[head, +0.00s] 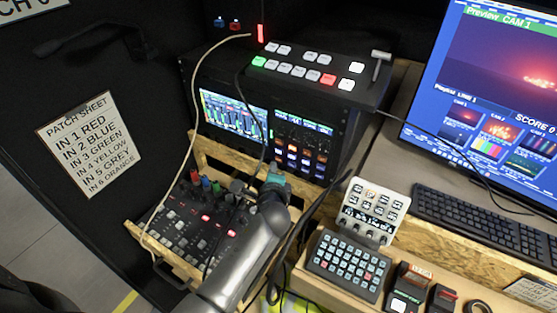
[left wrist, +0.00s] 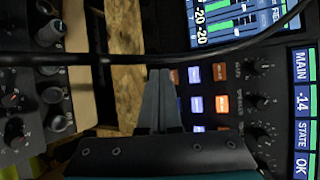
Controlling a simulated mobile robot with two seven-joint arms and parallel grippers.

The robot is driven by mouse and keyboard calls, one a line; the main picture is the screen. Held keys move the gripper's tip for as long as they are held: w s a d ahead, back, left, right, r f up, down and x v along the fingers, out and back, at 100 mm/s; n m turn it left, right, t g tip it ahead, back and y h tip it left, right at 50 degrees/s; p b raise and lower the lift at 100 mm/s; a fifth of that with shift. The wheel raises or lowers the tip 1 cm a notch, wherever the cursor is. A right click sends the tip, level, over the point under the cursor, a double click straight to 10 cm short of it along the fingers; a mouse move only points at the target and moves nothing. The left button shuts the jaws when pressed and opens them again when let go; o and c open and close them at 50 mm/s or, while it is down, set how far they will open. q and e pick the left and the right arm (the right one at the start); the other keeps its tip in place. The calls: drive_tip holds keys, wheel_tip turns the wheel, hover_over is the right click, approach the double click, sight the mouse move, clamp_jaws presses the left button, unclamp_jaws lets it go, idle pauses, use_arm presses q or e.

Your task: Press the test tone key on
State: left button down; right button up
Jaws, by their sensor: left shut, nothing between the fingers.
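A panel of small lit keys (head: 291,153), some orange and some blue-white, sits in the black rack. It also shows in the left wrist view, with blue keys (left wrist: 194,75) and orange keys (left wrist: 220,73); no label on them is readable, so I cannot tell which is the test tone key. My left gripper (head: 273,172) is in front of the rack, beside the lower left of this panel. In the left wrist view its fingers (left wrist: 160,76) are together and empty, overlapping the panel's key edge; contact cannot be told. My right gripper is not in view.
An audio mixer (head: 200,225) in a wooden frame lies left of my left arm. A black cable (left wrist: 200,52) crosses before the rack. A switcher (head: 305,67) tops the rack. A white control box (head: 373,211) and keypad (head: 347,263) stand at right.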

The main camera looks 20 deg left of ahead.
use_arm(q)
drive_tip(key=shift+w, duration=0.1)
idle(0.5)
drive_tip(key=shift+w, duration=0.4)
drive_tip(key=shift+w+d, duration=0.1)
drive_tip(key=shift+w, duration=0.1)
idle(0.5)
drive_tip(key=shift+s, duration=0.7)
drive_tip(key=s+a+p, duration=0.1)
drive_tip(key=s+p, duration=0.1)
drive_tip(key=s, duration=0.4)
